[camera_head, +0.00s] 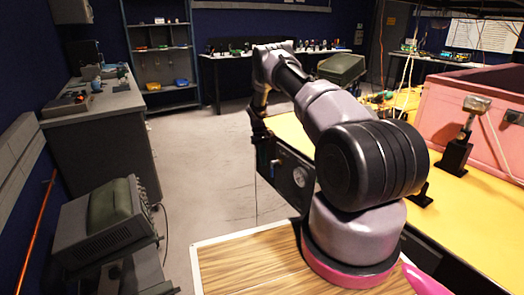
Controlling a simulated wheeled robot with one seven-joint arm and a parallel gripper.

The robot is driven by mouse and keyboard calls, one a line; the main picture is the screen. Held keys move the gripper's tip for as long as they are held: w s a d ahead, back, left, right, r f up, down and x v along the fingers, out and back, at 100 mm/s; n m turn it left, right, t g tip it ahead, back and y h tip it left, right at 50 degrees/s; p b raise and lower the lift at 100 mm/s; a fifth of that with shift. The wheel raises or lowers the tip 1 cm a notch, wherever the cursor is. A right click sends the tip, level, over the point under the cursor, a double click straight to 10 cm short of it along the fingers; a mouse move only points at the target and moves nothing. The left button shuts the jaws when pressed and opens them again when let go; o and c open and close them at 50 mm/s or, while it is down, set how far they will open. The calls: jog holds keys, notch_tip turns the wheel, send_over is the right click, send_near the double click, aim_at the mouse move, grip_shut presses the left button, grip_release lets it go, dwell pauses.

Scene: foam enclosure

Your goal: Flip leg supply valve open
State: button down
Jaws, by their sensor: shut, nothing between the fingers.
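A dark panel (290,182) with a round white gauge (299,177) hangs on the near side of the yellow table. My arm reaches away from me and bends down to the left. My gripper (262,140) is a small dark shape at the panel's upper left edge, pointing down. It is shut with nothing held. The leg supply valve cannot be made out clearly; a small fitting beside the gauge is too dark to identify. I cannot tell whether the gripper touches the panel.
The yellow table (473,205) carries a pink foam enclosure (477,118) and metal clamps on black stands. A grey bench (85,112) and a grey instrument (108,222) stand at left. The grey floor (205,165) between is clear. Shelves (160,55) stand at the back.

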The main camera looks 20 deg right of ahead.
jog(key=shift+s+d+f, duration=0.15)
jog(key=shift+s+f, duration=0.05)
jog(key=shift+s, duration=0.5)
jog(key=shift+s+d+f, duration=0.15)
jog(key=shift+s+f, duration=0.05)
jog(key=shift+s, duration=0.55)
jog(key=shift+s+d+f, duration=0.15)
jog(key=shift+s+f, duration=0.05)
jog(key=shift+s, duration=0.5)
jog(key=shift+s, duration=0.1)
